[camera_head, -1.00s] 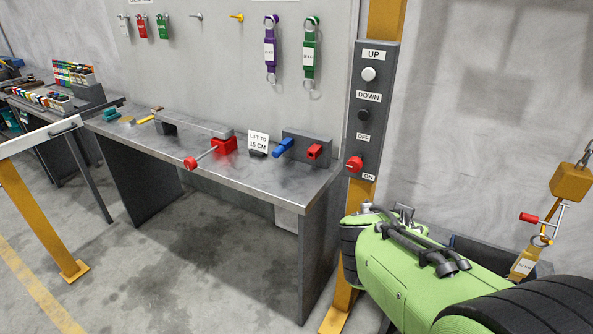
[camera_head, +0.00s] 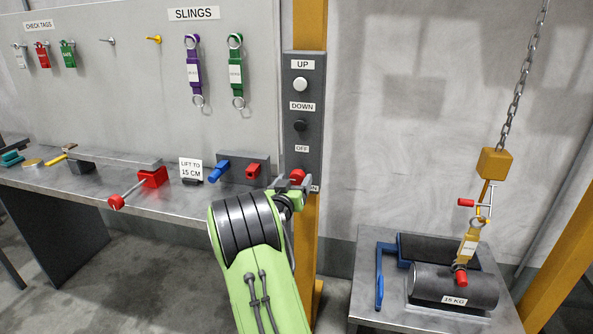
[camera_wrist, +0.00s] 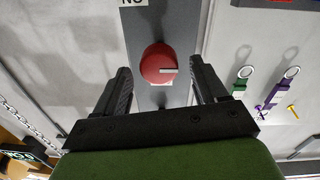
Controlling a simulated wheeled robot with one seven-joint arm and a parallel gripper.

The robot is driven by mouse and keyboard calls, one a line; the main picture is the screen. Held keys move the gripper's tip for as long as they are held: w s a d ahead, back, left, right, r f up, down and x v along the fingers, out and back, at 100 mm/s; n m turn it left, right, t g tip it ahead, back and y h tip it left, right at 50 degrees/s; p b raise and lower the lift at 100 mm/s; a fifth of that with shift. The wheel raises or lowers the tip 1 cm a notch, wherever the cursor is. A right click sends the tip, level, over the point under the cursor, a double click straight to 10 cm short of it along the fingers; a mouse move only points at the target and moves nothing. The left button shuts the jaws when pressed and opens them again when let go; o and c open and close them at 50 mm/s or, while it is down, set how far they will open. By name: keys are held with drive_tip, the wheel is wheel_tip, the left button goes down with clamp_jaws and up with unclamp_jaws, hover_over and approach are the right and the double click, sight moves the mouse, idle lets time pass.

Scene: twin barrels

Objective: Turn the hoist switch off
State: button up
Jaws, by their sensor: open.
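The hoist switch is a round red knob (camera_head: 297,175) low on the grey control panel (camera_head: 303,125), below the OFF label (camera_head: 302,149). The ON label below it is mostly hidden by my gripper. In the wrist view, which is upside down, the red knob (camera_wrist: 150,62) has a white mark lying sideways, pointing right. My gripper (camera_wrist: 160,65) is open, with one black finger on each side of the knob and gaps showing. In the head view my gripper (camera_head: 290,196) is just in front of the knob; its fingertips are largely hidden.
UP (camera_head: 300,84) and DOWN (camera_head: 300,126) buttons sit above the knob. A workbench (camera_head: 90,190) with a red-handled clamp is to the left. At right, a chain hook (camera_head: 494,164) hangs over a 15 KG cylinder (camera_head: 430,284) on a metal table (camera_head: 385,312).

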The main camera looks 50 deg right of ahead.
sight(295, 180)
drive_tip(key=x, duration=0.4)
drive_tip(key=shift+w+d, duration=0.15)
drive_tip(key=shift+d, duration=0.25)
drive_tip(key=c, duration=1)
drive_tip(key=shift+c, duration=0.2)
drive_tip(key=shift+n, duration=0.4)
drive_tip(key=n, duration=0.3)
drive_tip(key=shift+n, duration=0.3)
drive_tip(key=n, duration=0.4)
drive_tip(key=shift+w+a+n, duration=0.1)
drive_tip(key=shift+n, duration=0.3)
drive_tip(key=n+p, duration=0.2)
drive_tip(key=n, duration=0.2)
drive_tip(key=shift+n, duration=0.3)
drive_tip(key=shift+f+n+p, duration=0.15)
drive_tip(key=shift+n+p, duration=1.3)
drive_tip(key=shift+n, duration=0.85)
drive_tip(key=shift+t, duration=0.3)
